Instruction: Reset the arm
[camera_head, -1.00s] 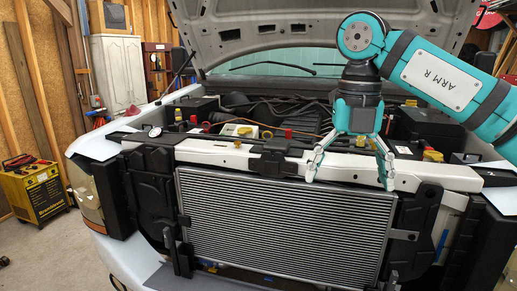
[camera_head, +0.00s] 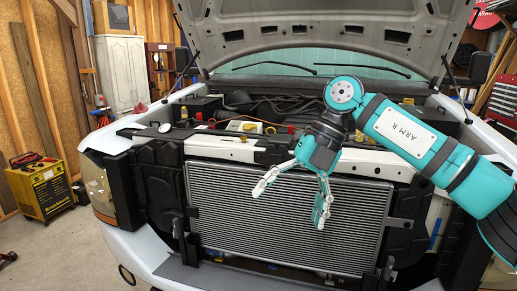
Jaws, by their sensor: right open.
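My right gripper (camera_head: 290,208) is open and empty. It hangs in front of the upper part of the radiator (camera_head: 240,225), with its fingers spread and pointing down and to the left. My right arm (camera_head: 405,133), marked "ARM R", comes in from the right edge with its elbow bent over the engine bay. The gripper and forearm hide part of the radiator and part of the white front crossbar (camera_head: 225,148). Whether the fingers touch the radiator cannot be told. My left gripper is not in view.
The hood (camera_head: 330,28) is propped open above the engine bay. A yellow charger (camera_head: 40,188) stands on the floor at left, near a white cabinet (camera_head: 122,72). A red tool chest (camera_head: 503,100) is at the right. The floor at lower left is mostly clear.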

